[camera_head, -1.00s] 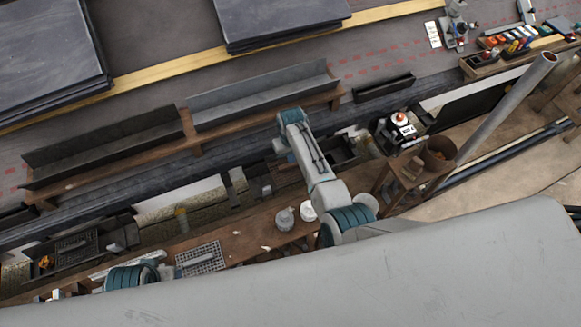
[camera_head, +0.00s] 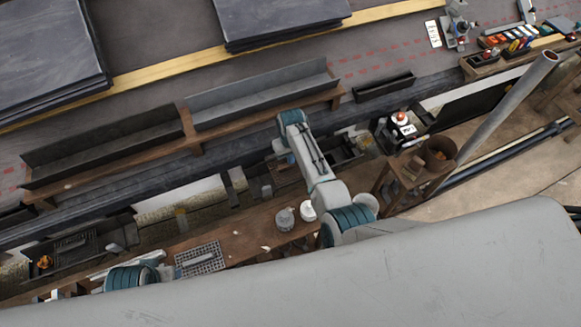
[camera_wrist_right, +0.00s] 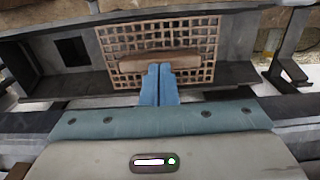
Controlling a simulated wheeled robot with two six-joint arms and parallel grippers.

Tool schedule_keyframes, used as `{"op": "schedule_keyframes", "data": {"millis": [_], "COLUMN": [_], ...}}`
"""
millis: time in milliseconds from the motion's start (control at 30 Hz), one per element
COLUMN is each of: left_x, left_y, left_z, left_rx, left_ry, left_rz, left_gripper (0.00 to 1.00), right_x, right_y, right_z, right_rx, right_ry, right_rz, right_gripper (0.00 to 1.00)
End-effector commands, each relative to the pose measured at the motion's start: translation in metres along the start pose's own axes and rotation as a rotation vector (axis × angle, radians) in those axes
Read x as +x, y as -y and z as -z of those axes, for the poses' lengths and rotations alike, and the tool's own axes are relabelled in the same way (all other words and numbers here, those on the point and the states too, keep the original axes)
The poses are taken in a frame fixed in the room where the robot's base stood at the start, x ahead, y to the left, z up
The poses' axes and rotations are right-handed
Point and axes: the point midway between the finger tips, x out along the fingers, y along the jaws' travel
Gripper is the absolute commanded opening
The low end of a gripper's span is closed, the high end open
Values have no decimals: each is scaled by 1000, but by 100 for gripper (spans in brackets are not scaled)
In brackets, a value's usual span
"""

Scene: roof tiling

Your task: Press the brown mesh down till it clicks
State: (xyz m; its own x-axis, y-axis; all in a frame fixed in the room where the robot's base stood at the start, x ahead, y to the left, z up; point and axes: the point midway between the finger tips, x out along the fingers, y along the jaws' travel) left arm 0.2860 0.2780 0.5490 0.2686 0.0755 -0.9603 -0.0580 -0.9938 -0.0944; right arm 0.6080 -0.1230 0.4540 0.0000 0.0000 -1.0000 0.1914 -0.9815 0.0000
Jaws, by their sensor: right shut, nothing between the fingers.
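The brown mesh (camera_wrist_right: 198,38) stands in the right wrist view as a square grid with a solid brown bar (camera_wrist_right: 130,65) across its lower middle. My right gripper (camera_wrist_right: 160,68) has its two blue fingers shut together, with nothing between them. The fingertips overlap the bar in the picture; I cannot tell if they touch it. The mesh sits at a dark grey trough-like part (camera_wrist_right: 95,75). In the head view my right arm reaches over the gutter area, and I cannot make out the brown mesh there. My left gripper is not in view.
A grey pipe (camera_head: 505,105) slants up at the right, beside a stand with a brown bucket (camera_head: 440,154). Long troughs (camera_head: 260,97) line the roof edge.

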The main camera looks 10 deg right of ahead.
Motion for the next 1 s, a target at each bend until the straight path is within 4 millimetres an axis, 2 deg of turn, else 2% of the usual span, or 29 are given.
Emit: {"op": "schedule_keyframes", "data": {"millis": [667,1000], "left_x": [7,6], "left_y": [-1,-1], "left_z": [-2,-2], "left_rx": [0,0], "left_ry": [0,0], "left_rz": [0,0], "left_gripper": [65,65], "right_x": [11,10], "right_y": [0,0], "right_z": [0,0], "right_rx": [0,0], "right_ry": [0,0], "right_rz": [0,0], "right_gripper": [0,0]}}
